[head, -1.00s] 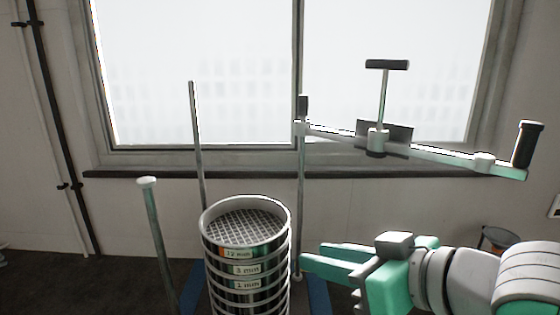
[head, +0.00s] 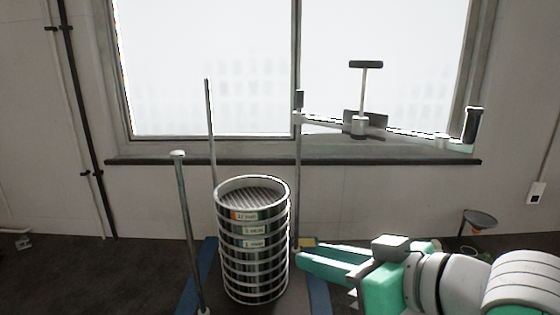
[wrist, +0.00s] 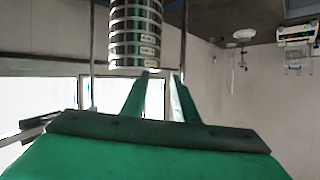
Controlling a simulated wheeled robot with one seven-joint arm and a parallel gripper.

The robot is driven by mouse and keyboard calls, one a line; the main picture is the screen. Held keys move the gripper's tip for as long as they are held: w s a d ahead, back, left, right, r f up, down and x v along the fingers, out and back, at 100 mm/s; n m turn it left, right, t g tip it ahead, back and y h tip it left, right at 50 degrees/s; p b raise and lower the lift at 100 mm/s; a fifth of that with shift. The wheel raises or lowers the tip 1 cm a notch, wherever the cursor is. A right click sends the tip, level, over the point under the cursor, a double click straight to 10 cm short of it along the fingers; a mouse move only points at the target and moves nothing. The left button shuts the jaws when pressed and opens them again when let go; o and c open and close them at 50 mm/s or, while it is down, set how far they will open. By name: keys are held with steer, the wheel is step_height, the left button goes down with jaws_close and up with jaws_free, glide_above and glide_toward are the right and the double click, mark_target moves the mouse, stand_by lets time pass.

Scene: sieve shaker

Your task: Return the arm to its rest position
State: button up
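My gripper (head: 325,262) is at the lower right of the head view, with green fingers pointing left toward the sieve stack. In the wrist view its two fingers (wrist: 160,78) are spread apart with nothing between them. The sieve stack (head: 252,265) is a tall pile of metal rings with small labels near its top, just left of my fingertips in the head view. It shows upside down at the top of the wrist view (wrist: 136,38). I cannot tell whether the fingertips touch it.
Upright rods (head: 188,230) stand around the stack on a base with blue edges (head: 319,292). A clamp bar (head: 405,133) with a T-handle and black grip hangs swung out above my arm, before the window. A dark pan (head: 480,219) stands at the right.

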steer(key=w+a+f+m+t, duration=0.1)
steer(key=w+f+m+t, duration=0.25)
steer(key=f, duration=0.35)
steer(key=w+a+f+m+t, duration=0.1)
steer(key=w+f+m+t, duration=0.1)
steer(key=w+f+m, duration=0.45)
steer(key=s+a+f+m+t+h, duration=0.1)
steer(key=s+f+m+h, duration=0.15)
steer(key=f, duration=0.65)
steer(key=s+f+m+t+h, duration=0.1)
steer(key=s+f+h, duration=0.2)
steer(key=f, duration=0.6)
steer(key=s+a+f+g+h, duration=0.15)
steer(key=s+f+h, duration=0.25)
steer(key=s+f, duration=0.95)
steer(key=s+a+n, duration=0.2)
steer(key=s+n, duration=0.4)
steer(key=s, duration=1.3)
steer(key=shift+s+r+n+g, duration=0.15)
steer(key=shift+n+g, duration=0.2)
steer(key=shift+g, duration=0.05)
